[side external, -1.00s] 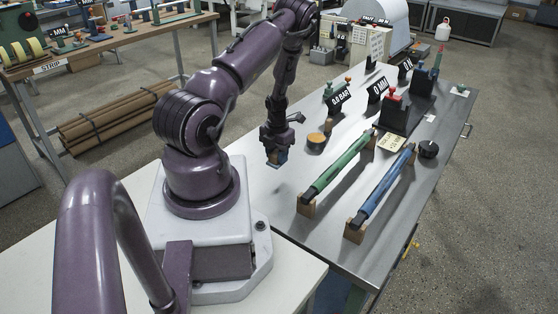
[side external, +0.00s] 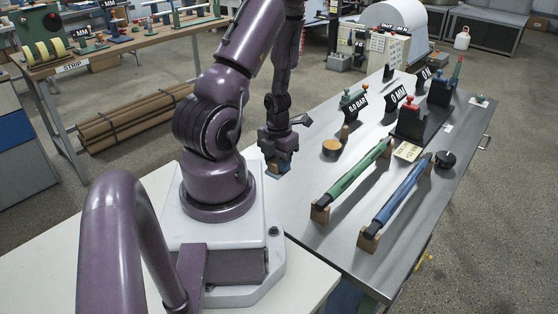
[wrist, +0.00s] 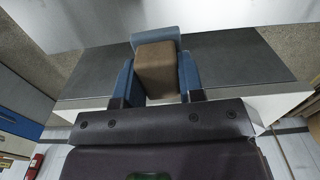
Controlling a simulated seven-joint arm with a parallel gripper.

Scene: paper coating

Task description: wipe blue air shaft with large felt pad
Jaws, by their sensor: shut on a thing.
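The blue air shaft (side external: 402,193) lies on wooden cradle blocks on the steel table, right of a parallel green shaft (side external: 356,172). My gripper (side external: 277,160) is at the table's left side, well apart from both shafts. It is shut on a felt pad with a brown block (wrist: 156,70) and a blue-grey layer (wrist: 153,39) at its far end. In the wrist view the block sits between my two blue fingers. The side view shows the pad small and low under the gripper; I cannot tell if it touches the table. The blue shaft does not clearly show in the wrist view.
A black round knob (side external: 445,160) sits by the blue shaft's far end. A red-topped device (side external: 410,122) and signs stand behind.

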